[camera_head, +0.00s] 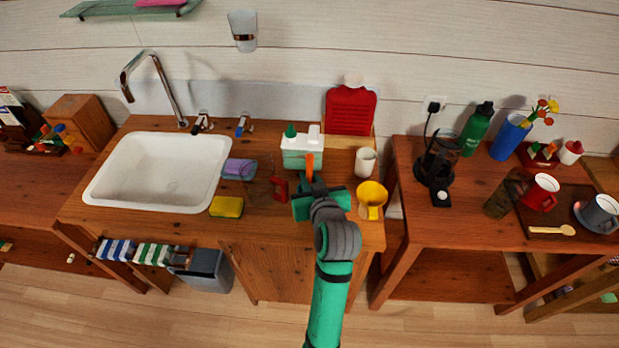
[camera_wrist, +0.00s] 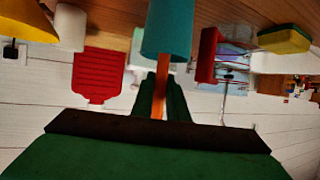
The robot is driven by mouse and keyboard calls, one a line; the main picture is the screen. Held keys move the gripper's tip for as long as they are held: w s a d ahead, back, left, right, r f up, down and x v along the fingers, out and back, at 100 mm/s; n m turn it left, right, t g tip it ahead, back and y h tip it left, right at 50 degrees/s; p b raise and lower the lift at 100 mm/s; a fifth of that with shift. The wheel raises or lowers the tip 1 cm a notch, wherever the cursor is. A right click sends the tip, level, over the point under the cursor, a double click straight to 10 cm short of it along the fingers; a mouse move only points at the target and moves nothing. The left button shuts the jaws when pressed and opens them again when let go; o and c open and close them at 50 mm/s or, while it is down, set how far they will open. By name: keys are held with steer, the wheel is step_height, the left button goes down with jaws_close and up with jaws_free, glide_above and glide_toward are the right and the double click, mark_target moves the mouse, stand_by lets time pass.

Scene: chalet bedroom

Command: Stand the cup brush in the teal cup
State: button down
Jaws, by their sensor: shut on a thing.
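The cup brush shows as a narrow orange handle (camera_wrist: 159,90) in the wrist view, where the counter is at the top of the picture. My gripper (camera_wrist: 160,100) is shut on this handle. The teal cup (camera_wrist: 168,28) stands on the counter close beyond my fingertips, its rim toward them. The handle runs from the fingers to the cup's rim; I cannot tell whether its far end is inside or behind the cup. In the head view the orange handle (camera_head: 310,164) sticks up beyond my gripper (camera_head: 318,193). My gripper and arm largely hide the cup there.
A yellow cup (camera_head: 371,198) and white cup (camera_head: 366,163) stand right of my gripper. A red holder (camera_head: 279,188) is close on its left, with a yellow sponge (camera_head: 226,207) and sink (camera_head: 160,168) farther left. A white-and-teal caddy (camera_head: 302,150) stands behind.

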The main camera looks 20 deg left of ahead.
steer(key=c, duration=1.7)
jaws_free()
steer(key=shift+o, duration=0.2)
steer(key=v, duration=0.7)
steer(key=shift+s, duration=0.2)
steer(key=shift+d, duration=0.1)
